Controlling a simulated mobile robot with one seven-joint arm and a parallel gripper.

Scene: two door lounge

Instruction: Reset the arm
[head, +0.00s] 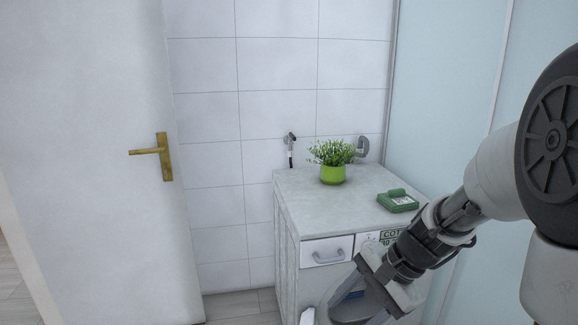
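My arm reaches in from the right side of the head view, bent downward to the left. My gripper (335,307) is low in the picture, in front of the white washing machine or cabinet. Its fingers point down and left, and their tips run close to the bottom edge. I cannot tell whether they are apart or together. No object clearly shows held in it. A small white piece (308,316) shows at the fingertips; I cannot tell what it is.
A grey-topped appliance (300,196) bears a green potted plant (333,173) and a green boxy item (397,201). A white door (90,120) with a brass handle (155,152) stands at left. A pale glass panel (440,100) is at right. Little floor shows between door and appliance.

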